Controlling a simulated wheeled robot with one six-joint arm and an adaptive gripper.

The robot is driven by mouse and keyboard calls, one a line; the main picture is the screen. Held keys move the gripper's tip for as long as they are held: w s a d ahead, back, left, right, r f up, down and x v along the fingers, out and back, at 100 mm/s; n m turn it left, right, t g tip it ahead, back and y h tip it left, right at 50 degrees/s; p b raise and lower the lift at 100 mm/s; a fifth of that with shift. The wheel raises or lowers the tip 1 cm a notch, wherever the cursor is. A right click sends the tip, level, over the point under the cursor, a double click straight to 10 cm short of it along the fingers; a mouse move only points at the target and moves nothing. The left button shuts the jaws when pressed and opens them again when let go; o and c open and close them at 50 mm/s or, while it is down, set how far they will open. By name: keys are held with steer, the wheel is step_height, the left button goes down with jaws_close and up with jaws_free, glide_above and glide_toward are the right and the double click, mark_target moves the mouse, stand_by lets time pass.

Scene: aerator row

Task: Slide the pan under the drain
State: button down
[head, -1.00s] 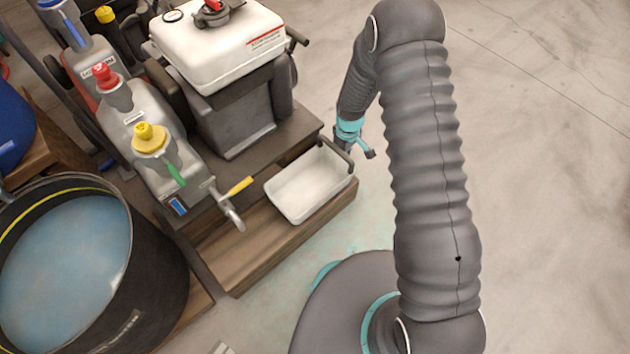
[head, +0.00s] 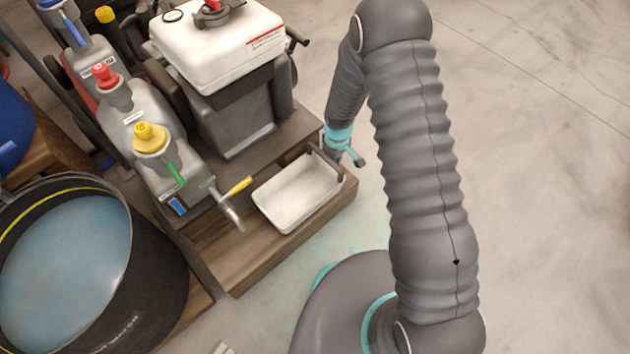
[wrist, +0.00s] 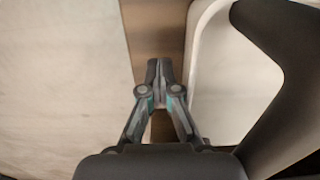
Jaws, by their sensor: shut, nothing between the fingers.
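The pan (head: 296,194) is a shallow white tray with a dark bar handle (head: 326,160) at its far right end. It sits on the wooden step, and its bottom looks bare. The drain (head: 229,208) is a grey metal spout with a yellow lever (head: 239,186), just left of the pan's left edge. My gripper (head: 358,161) is shut and empty beside the pan's right end. In the wrist view the shut fingertips (wrist: 159,68) are left of the pan's white rim (wrist: 190,62), over the step. I cannot tell whether they touch the pan.
The wooden step (head: 240,262) has bare surface in front of the pan. A black tub (head: 150,290) of bluish liquid stands at left. The grey machine with a white tank (head: 215,50) rises behind the pan. Open floor (head: 540,200) lies at right.

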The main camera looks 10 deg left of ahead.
mark_target(299, 198)
steer(key=shift+s+a+b, duration=0.15)
steer(key=shift+s+a, duration=1.35)
steer(key=shift+s, duration=0.45)
steer(key=shift+s+a+b, duration=0.1)
steer(key=shift+s+a, duration=1.45)
steer(key=shift+s, duration=0.4)
steer(key=shift+s+a+b, duration=0.15)
steer(key=shift+s+a, duration=1.35)
steer(key=shift+s, duration=0.45)
step_height(299, 198, up, 9)
steer(key=w+d+p, duration=0.2)
steer(key=p, duration=0.3)
steer(key=shift+w, duration=0.2)
steer(key=s+d+m+g+h, duration=0.1)
steer(key=s+d+g, duration=0.15)
steer(key=s, duration=0.25)
steer(key=s+d+r+m+t, duration=0.2)
steer(key=d+r, duration=0.6)
steer(key=r, duration=0.5)
steer(key=s+d+r+m+t+p, duration=0.1)
steer(key=s+d+r+m+t, duration=0.2)
steer(key=d+r, duration=0.5)
steer(key=s+d+r+m+t+y, duration=0.1)
steer(key=s+d+r+m+t, duration=0.2)
steer(key=d+r, duration=0.5)
step_height(299, 198, up, 12)
steer(key=shift+s+d+r+m, duration=0.15)
steer(key=shift+s+m, duration=0.55)
steer(key=shift+s, duration=0.25)
